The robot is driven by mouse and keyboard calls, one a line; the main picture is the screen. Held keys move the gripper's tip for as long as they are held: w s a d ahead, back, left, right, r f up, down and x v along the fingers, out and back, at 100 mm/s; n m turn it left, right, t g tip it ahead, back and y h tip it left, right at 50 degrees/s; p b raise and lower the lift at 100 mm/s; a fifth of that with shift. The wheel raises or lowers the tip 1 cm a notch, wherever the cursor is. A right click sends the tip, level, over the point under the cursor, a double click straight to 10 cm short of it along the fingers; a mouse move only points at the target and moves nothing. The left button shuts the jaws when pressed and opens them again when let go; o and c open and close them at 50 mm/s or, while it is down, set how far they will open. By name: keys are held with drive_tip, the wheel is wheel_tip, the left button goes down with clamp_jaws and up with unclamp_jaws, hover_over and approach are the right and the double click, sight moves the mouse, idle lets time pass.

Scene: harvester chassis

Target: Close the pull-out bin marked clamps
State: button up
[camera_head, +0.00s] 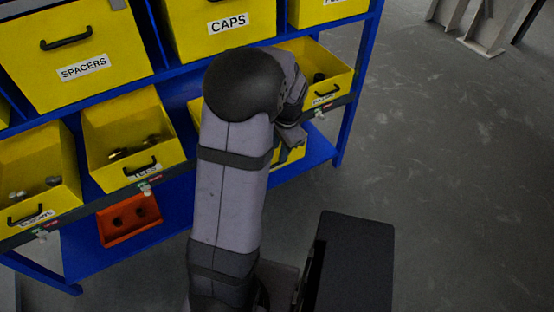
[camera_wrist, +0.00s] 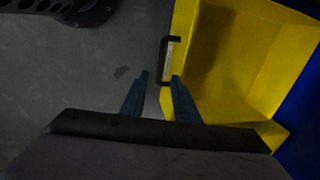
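No label reading clamps is legible in either view. In the wrist view, a yellow bin (camera_wrist: 225,70) with a black handle (camera_wrist: 167,60) lies just ahead. In the head view, my gripper (camera_head: 291,137) is partly hidden by my arm, beside a low yellow bin (camera_head: 296,154) that my arm mostly hides. A pulled-out bin (camera_head: 338,80) above it holds a dark item; its label is unreadable.
A blue rack (camera_head: 352,88) holds yellow bins marked SPACERS (camera_head: 85,68) and CAPS (camera_head: 228,23). Two more pulled-out bins (camera_head: 130,135) (camera_head: 38,175) stand at left, holding small parts. An orange tray (camera_head: 128,219) sits on the lower shelf. Grey floor (camera_head: 450,180) is open at right.

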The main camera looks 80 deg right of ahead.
sight(276, 164)
drive_tip(key=shift+w+d+f, duration=0.15)
drive_tip(key=shift+f, duration=1)
drive_tip(key=shift+w+d+f, duration=0.15)
drive_tip(key=shift+d+f, duration=0.05)
drive_tip(key=shift+f, duration=0.9)
drive_tip(key=shift+w+d+f, duration=0.15)
drive_tip(key=shift+f, duration=1)
clamp_jaws()
